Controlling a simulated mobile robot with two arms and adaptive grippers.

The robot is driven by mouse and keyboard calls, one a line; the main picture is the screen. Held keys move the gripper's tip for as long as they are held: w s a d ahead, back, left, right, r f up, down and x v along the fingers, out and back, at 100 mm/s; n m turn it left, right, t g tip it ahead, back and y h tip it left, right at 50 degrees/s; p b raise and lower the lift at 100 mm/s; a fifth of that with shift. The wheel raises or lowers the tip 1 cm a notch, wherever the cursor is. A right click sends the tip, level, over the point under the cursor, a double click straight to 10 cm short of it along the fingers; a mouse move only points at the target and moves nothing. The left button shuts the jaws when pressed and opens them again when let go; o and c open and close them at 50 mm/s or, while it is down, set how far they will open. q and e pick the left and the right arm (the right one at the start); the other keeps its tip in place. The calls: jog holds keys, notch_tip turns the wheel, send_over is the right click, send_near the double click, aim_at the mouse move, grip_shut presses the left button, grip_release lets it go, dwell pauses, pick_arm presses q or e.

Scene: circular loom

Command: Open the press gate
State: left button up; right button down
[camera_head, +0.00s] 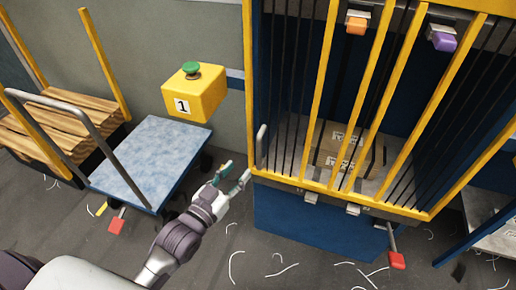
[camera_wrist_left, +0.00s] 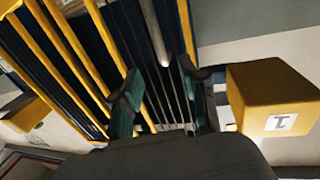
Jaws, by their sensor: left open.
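The press gate (camera_head: 330,190) is a yellow frame with yellow and black bars, and it looks shut across the press front. A grey vertical handle (camera_head: 261,147) stands at its left edge. My left gripper (camera_head: 235,174) is open and empty, just left of and below the handle, apart from it in the head view. In the left wrist view the open fingers (camera_wrist_left: 163,95) point at the barred gate (camera_wrist_left: 70,45), and a grey bar that looks like the handle (camera_wrist_left: 154,32) lies beyond them, between the fingertips. My right gripper is not in view.
A yellow box with a green button, marked 1 (camera_head: 196,95), is on the wall left of the gate. A blue cart (camera_head: 150,160) stands left of my arm. Cardboard boxes (camera_head: 345,150) sit behind the bars. A red-ended lever (camera_head: 396,260) projects below right. White scraps litter the floor.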

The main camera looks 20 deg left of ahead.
aim_at(258, 148)
pick_arm(q)
jog(key=x, duration=1.1)
jog(key=shift+w+d, duration=0.2)
jog(key=shift+w, duration=0.15)
grip_shut()
